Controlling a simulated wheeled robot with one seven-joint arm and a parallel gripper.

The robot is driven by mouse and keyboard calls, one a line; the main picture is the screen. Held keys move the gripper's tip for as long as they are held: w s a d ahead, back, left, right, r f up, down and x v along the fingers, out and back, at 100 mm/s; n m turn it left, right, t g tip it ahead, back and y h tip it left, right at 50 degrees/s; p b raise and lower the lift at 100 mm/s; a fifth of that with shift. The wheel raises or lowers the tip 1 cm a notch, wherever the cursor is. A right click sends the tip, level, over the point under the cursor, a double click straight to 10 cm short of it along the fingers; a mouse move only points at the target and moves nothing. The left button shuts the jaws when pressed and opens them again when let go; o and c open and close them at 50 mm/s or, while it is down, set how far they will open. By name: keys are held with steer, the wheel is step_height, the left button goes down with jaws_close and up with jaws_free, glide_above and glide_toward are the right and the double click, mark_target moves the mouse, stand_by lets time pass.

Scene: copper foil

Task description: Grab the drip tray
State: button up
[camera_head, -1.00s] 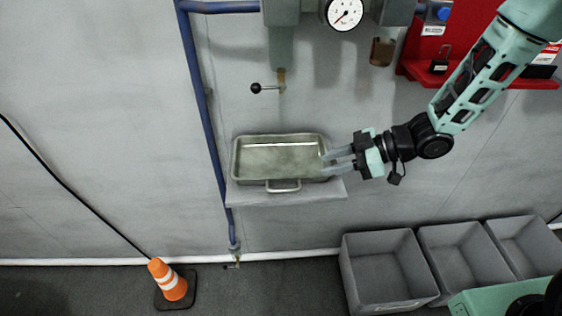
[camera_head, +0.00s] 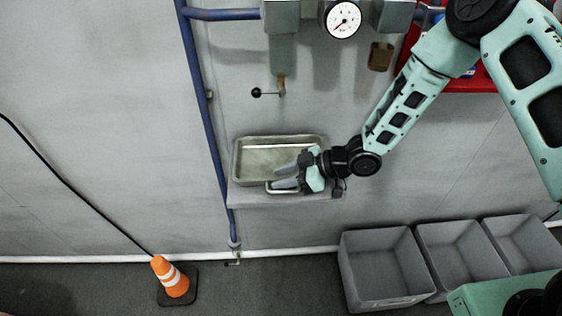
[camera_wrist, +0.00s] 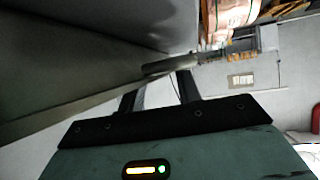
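The drip tray (camera_head: 252,156) is a shallow grey metal tray with a raised rim, resting on a small wall shelf. Its bar-shaped front handle (camera_head: 274,188) is partly hidden by my gripper. My gripper (camera_head: 278,177) is at the tray's front right, with its two fingers apart and pointing left over the front rim and handle. In the wrist view my gripper (camera_wrist: 160,84) shows its fingers spread, with the handle (camera_wrist: 168,66) just beyond or between the tips. I cannot tell whether they touch it. The tray's dark side (camera_wrist: 70,95) fills the left of that view.
The shelf (camera_head: 240,198) juts from the grey wall. A blue pipe (camera_head: 203,110) runs down just left of the tray. A valve lever (camera_head: 266,92) sits above. Grey bins (camera_head: 383,265) stand on the floor at right, an orange cone (camera_head: 172,280) at left.

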jaws_close()
steer(key=shift+r, duration=0.1)
stand_by(0.3)
